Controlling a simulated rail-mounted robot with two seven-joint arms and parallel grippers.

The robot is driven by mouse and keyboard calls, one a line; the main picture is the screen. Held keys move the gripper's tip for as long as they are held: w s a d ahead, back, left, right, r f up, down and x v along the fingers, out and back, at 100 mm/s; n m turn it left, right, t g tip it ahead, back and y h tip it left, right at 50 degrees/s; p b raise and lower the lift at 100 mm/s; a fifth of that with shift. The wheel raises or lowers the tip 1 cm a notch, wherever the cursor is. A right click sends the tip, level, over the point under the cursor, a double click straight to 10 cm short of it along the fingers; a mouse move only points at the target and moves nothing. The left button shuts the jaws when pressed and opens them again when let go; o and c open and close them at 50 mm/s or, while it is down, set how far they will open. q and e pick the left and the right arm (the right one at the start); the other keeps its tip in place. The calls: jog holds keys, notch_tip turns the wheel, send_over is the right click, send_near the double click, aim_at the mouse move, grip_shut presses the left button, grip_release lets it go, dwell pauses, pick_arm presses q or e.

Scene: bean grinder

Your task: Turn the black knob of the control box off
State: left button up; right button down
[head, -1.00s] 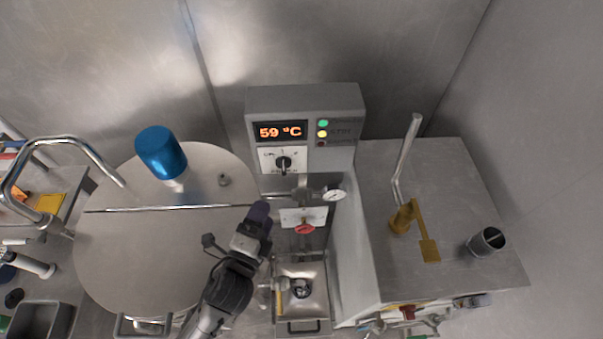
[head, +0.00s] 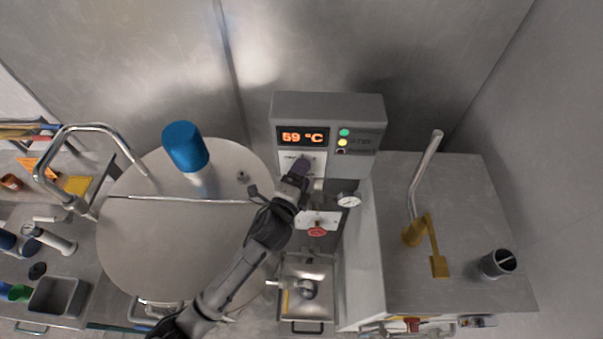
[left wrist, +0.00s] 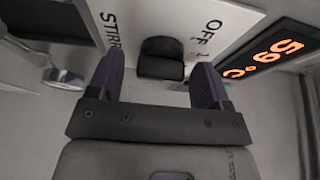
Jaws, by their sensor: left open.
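The grey control box (head: 362,108) stands at the back, its orange display (head: 303,137) reading 59 °C. Its black knob (left wrist: 161,58) shows in the left wrist view on a white plate, with "OFF" to its right and "STIRR…" to its left. My left gripper (head: 302,166) is at the plate in the head view and covers the knob there. In the left wrist view the left gripper (left wrist: 155,78) is open, with its two dark fingers on either side just short of the knob. I cannot tell whether they touch it. My right gripper is not in view.
A metal cabinet (head: 460,210) with a brass lever (head: 437,250) stands to the right.

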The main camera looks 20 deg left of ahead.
pick_arm(q)
jog(key=shift+c, duration=0.3)
jog(key=c, duration=0.9)
jog(key=shift+o, duration=0.2)
jog(key=shift+f+n+b, duration=0.2)
jog(key=shift+n+b, duration=0.3)
jog(key=shift+b, duration=0.15)
jog(key=n+t+b, duration=0.1)
jog(key=n+b, duration=0.2)
jog(key=n+t+y+b, duration=0.1)
jog(key=n+b, duration=0.2)
jog(key=shift+t, duration=0.3)
jog(key=shift+n+y+b, duration=0.5)
jog(key=shift+n+b, duration=0.15)
jog(key=shift+n, duration=0.75)
jog(key=shift+r+t, duration=0.1)
jog(key=shift+t, duration=0.2)
jog(key=o, duration=0.9)
